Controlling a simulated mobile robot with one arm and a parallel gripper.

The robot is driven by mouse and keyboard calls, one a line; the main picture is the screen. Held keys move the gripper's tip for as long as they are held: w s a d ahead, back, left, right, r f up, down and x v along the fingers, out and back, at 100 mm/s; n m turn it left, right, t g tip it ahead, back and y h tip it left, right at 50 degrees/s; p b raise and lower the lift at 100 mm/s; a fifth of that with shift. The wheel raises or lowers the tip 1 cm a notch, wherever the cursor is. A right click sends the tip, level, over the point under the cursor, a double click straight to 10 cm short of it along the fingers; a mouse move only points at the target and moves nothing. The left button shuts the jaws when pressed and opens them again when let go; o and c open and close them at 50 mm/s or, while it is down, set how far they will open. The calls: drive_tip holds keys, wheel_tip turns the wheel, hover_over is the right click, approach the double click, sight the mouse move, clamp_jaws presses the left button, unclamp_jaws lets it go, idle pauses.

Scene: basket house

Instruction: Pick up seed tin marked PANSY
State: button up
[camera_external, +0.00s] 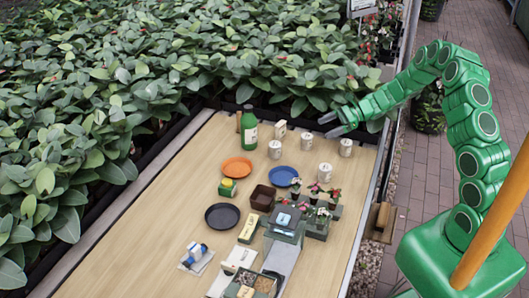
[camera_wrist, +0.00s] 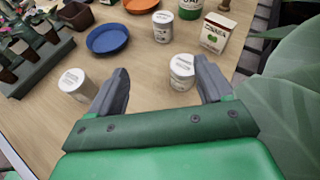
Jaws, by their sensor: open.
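Several small white tins with dark print stand upright at the far end of the wooden table. In the external view they are a left tin (camera_external: 275,150), a middle tin (camera_external: 306,144), a right tin (camera_external: 346,148) and a nearer tin (camera_external: 325,172). The print is too small to read, so I cannot tell which is PANSY. My gripper (camera_external: 335,124) is open and empty above the far right of the table. In the wrist view, one tin (camera_wrist: 182,72) shows between the open fingers (camera_wrist: 161,68), nearer the right one. Another tin (camera_wrist: 75,85) lies left of the left finger.
A green bottle (camera_external: 249,128) and a white seed box (camera_external: 280,131) stand behind the tins. A blue plate (camera_external: 283,176), an orange plate (camera_external: 237,167), a brown pot (camera_external: 262,197) and potted flowers (camera_external: 334,195) are nearer. Leafy plants (camera_external: 190,55) border the table's far and left sides.

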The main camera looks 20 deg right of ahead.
drive_tip(key=m+t, duration=0.1)
drive_tip(key=m, duration=0.1)
approach(303, 141)
drive_tip(key=shift+w+d+f, duration=0.1)
drive_tip(key=shift+w+d, duration=0.1)
drive_tip(key=shift+d, duration=0.35)
drive_tip(key=shift+w+d+f, duration=0.1)
drive_tip(key=shift+w+d, duration=0.05)
drive_tip(key=shift+d, duration=0.35)
drive_tip(key=shift+a+f, duration=0.1)
drive_tip(key=shift+f, duration=0.05)
drive_tip(key=shift+w+x, duration=0.2)
drive_tip(key=shift+x, duration=5.65)
drive_tip(key=c, duration=1)
drive_tip(key=shift+c, duration=0.2)
